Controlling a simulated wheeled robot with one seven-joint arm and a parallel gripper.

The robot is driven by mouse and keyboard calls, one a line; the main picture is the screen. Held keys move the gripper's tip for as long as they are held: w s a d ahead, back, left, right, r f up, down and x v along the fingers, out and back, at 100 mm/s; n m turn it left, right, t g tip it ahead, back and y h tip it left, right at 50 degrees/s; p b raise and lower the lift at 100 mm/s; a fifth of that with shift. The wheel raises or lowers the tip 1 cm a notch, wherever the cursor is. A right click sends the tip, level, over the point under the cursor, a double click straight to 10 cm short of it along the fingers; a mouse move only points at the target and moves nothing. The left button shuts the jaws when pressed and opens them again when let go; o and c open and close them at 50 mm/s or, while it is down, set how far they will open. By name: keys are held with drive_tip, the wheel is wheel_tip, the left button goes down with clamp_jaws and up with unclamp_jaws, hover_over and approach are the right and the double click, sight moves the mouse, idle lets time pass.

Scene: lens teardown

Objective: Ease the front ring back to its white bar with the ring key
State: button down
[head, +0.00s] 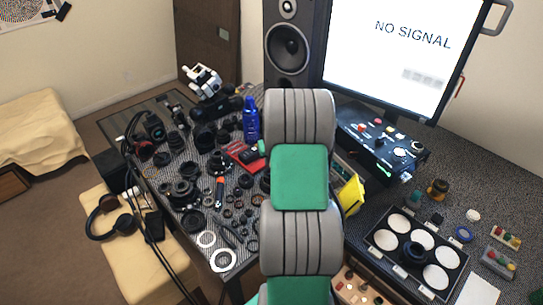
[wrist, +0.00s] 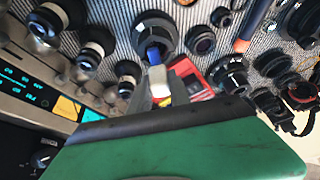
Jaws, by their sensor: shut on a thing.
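In the wrist view my gripper (wrist: 160,88) reaches up past its green body and is shut on a small tool, which I take to be the ring key (wrist: 156,60). A blue part and a pale end show between the grey fingers. The blue part points at a dark, wide-mouthed round lens part (wrist: 154,30), perhaps the one with the front ring, and overlaps its lower rim in the picture. I cannot tell whether they touch. In the head view my arm hides the gripper and the tool.
A red tray (wrist: 196,80) lies close to the right of the fingers. Several dark lens parts crowd the ribbed mat, with an orange-handled tool (head: 220,190) among them. A blue bottle (head: 251,122), a speaker (head: 288,48) and a monitor (head: 400,55) stand behind.

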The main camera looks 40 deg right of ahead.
drive_tip(key=shift+f, duration=0.65)
drive_tip(key=shift+a+f+b, duration=0.1)
drive_tip(key=shift+f+b, duration=0.8)
drive_tip(key=shift+b, duration=0.4)
idle(1.1)
drive_tip(key=shift+s+f+n+y+b, duration=0.15)
drive_tip(key=shift+n+y+b, duration=0.35)
drive_tip(key=shift+n, duration=0.6)
drive_tip(key=n+y+b, duration=0.1)
drive_tip(key=n, duration=0.2)
drive_tip(key=shift+d+f, duration=0.1)
drive_tip(key=shift+d, duration=0.1)
drive_tip(key=shift+a+r+n, duration=0.15)
drive_tip(key=shift+r+n, duration=0.2)
drive_tip(key=shift+n, duration=0.05)
drive_tip(key=shift+r+p, duration=0.65)
drive_tip(key=shift+r, duration=0.8)
drive_tip(key=shift+r+p, duration=0.65)
drive_tip(key=shift+r, duration=0.85)
